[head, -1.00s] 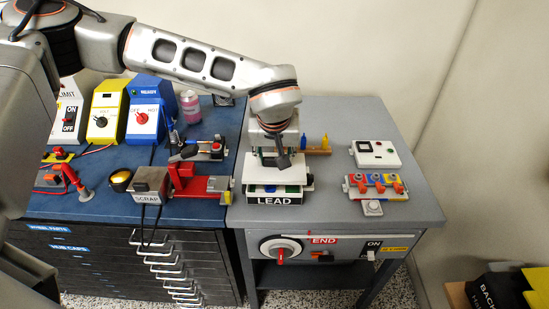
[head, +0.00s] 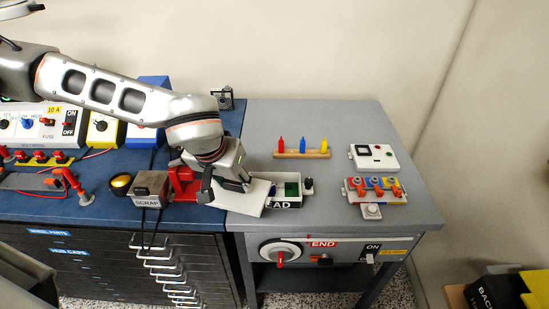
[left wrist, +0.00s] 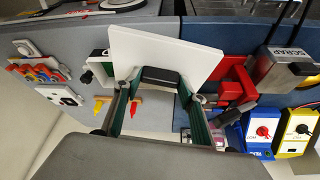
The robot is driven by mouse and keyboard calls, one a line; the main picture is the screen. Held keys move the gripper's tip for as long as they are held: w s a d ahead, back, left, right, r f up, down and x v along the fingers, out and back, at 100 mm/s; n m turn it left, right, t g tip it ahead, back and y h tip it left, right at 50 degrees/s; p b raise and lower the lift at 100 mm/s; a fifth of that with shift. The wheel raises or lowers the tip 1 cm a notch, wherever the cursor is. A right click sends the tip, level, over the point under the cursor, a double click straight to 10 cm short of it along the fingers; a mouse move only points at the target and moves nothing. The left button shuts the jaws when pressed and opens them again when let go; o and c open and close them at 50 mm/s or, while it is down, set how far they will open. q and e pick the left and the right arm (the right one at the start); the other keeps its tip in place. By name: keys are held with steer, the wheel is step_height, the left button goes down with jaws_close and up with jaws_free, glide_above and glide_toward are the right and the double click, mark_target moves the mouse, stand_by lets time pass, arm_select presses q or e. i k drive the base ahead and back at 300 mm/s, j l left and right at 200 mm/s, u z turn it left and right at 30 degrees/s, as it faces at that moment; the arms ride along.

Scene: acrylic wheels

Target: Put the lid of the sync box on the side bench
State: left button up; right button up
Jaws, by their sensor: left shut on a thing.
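The lid is a flat white plate (head: 252,199), tilted, beside and partly over the left end of the white box labelled LEAD (head: 291,202). My left gripper (head: 226,187) is shut on the lid. In the left wrist view the lid (left wrist: 155,50) stands out beyond my left gripper (left wrist: 160,80), with a black grip piece between the fingers. The box is open on top, with green and dark parts inside; its left end is hidden. The grey side bench (head: 340,130) carries the box. My right gripper is not in view.
On the grey bench are a rack of coloured pegs (head: 301,153), a white meter box (head: 374,157) and a coloured terminal block (head: 374,190). A red fixture (head: 183,184) and SCRAP box (head: 150,188) stand left on the blue bench. The bench's back is clear.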

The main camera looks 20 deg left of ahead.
mark_target(269, 138)
steer(key=z, duration=0.9)
steer(key=k+j+z, duration=0.1)
steer(key=j+z, duration=0.15)
steer(key=j, duration=0.85)
steer(key=k, duration=0.05)
